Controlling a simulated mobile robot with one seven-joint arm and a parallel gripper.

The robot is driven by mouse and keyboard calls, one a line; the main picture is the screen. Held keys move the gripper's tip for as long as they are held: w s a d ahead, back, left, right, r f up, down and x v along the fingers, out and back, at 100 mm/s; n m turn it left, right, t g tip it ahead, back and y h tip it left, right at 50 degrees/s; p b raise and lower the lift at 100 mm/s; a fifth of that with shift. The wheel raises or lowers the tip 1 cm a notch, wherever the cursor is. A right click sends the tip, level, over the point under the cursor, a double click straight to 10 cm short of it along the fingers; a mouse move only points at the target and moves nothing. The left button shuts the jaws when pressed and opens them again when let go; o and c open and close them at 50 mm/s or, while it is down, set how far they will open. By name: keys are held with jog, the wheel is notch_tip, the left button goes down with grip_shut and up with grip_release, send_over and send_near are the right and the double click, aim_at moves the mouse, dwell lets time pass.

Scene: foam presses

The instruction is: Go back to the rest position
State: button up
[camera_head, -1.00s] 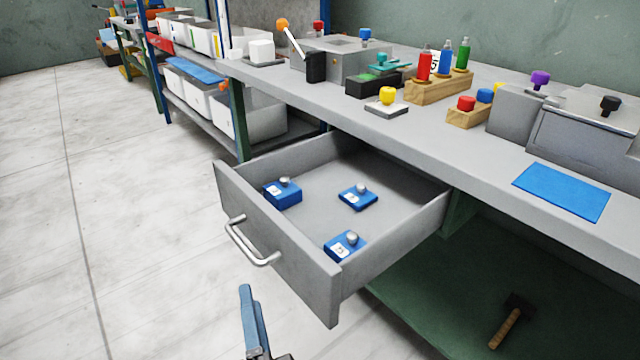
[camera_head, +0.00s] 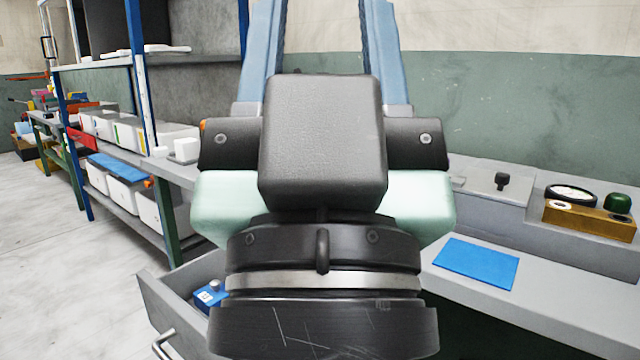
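My gripper (camera_head: 322,25) is raised close in front of the camera and fills the middle of the view. Its two blue fingers point up, stand well apart, and have nothing visible between them. Their tips reach the top edge of the picture. The grey drawer (camera_head: 160,300) is pulled out at the lower left, partly hidden behind my wrist. One blue block (camera_head: 208,298) with a silver knob shows inside it. The rest of the drawer's inside is hidden.
The workbench (camera_head: 560,300) runs to the right, with a blue mat (camera_head: 476,262), a grey press (camera_head: 490,205) and a wooden block (camera_head: 590,222) with a gauge. A shelf with white bins (camera_head: 125,190) stands at the left. The floor (camera_head: 60,220) at the left is clear.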

notch_tip(320, 180, up, 32)
jog(key=p, duration=3)
jog(key=shift+a, duration=0.15)
jog(key=shift+w+f, duration=0.1)
jog(key=shift+f, duration=0.05)
